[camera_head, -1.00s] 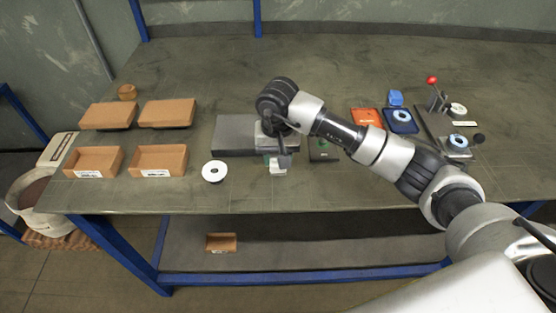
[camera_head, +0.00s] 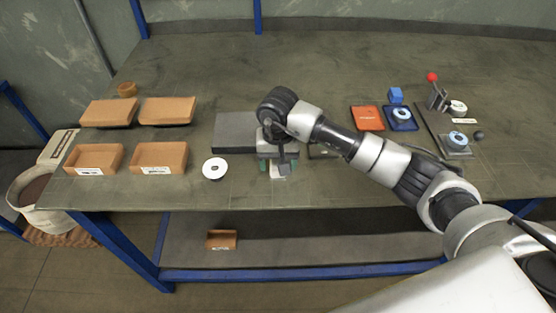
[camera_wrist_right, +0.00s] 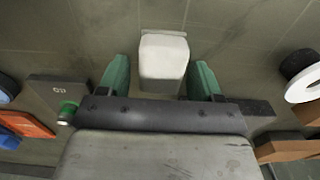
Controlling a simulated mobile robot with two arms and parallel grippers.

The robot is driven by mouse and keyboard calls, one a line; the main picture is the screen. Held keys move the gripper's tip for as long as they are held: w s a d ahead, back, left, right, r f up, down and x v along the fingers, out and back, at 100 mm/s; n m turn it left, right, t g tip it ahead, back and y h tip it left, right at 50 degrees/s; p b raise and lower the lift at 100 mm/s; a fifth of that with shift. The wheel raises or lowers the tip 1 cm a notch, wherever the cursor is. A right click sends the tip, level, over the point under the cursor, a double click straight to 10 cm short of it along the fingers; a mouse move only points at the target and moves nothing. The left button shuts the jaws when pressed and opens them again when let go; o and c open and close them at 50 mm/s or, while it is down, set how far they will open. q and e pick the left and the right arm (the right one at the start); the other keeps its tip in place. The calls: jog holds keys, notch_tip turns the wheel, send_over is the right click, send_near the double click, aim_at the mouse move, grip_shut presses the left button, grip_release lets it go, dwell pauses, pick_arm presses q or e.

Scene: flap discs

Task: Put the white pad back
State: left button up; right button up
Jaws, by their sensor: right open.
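The white pad (camera_wrist_right: 163,58) is a small pale block with rounded edges. It lies near the table's front edge, and in the head view only part of it (camera_head: 279,172) shows below my right gripper (camera_head: 277,167). In the right wrist view, the green fingertips of my right gripper (camera_wrist_right: 160,78) are open, one on each side of the pad, with a gap visible at both sides. I cannot tell the exact height of the fingertips over the table. My left gripper is not in view.
A white disc with a dark hole (camera_head: 214,169) and open cardboard boxes (camera_head: 160,158) stand left. A dark grey plate (camera_head: 232,132) lies behind the gripper. An orange pad (camera_head: 366,118), a blue tray (camera_head: 400,118) and a red-knobbed lever (camera_head: 433,77) are right. The back of the table is clear.

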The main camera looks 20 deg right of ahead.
jog(key=shift+r, duration=0.15)
jog(key=shift+r, duration=0.2)
notch_tip(320, 180, up, 12)
jog(key=b, duration=0.2)
jog(key=shift+f, duration=0.15)
